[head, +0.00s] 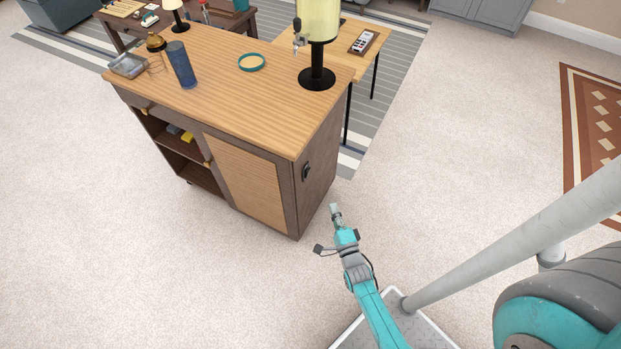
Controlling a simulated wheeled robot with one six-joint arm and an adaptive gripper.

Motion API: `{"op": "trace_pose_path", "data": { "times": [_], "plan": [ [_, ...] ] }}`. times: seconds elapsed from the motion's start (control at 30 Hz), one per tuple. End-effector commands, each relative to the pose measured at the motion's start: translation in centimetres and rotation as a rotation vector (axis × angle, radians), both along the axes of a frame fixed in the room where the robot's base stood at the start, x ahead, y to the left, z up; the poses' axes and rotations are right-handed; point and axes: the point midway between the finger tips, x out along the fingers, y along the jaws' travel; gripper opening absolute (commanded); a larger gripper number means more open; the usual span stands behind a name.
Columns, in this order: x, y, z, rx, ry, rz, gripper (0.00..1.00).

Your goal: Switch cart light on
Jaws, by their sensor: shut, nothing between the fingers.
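The wooden bar cart (240,92) stands left of centre in the head view, with a light wood top and dark brown sides. A small black switch (306,172) sits on its right end panel. Whether it is on or off is too small to tell. My gripper (334,208) is shut and empty. It appears just right of and below the switch in the picture, seemingly apart from the panel. No lit cart lamp can be made out.
A small table (345,62) with a remote (362,42) is behind. Carpet (460,170) right of the cart is clear.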

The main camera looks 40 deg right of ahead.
Motion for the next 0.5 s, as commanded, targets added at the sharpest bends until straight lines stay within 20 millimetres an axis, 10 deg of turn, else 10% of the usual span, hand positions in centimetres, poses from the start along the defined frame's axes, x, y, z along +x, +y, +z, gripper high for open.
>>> {"op": "trace_pose_path", "data": {
  "times": [0.5],
  "plan": [
    [2.5,-1.2,0.4,-0.003,-0.002,0.0,0.0]
  ]
}}
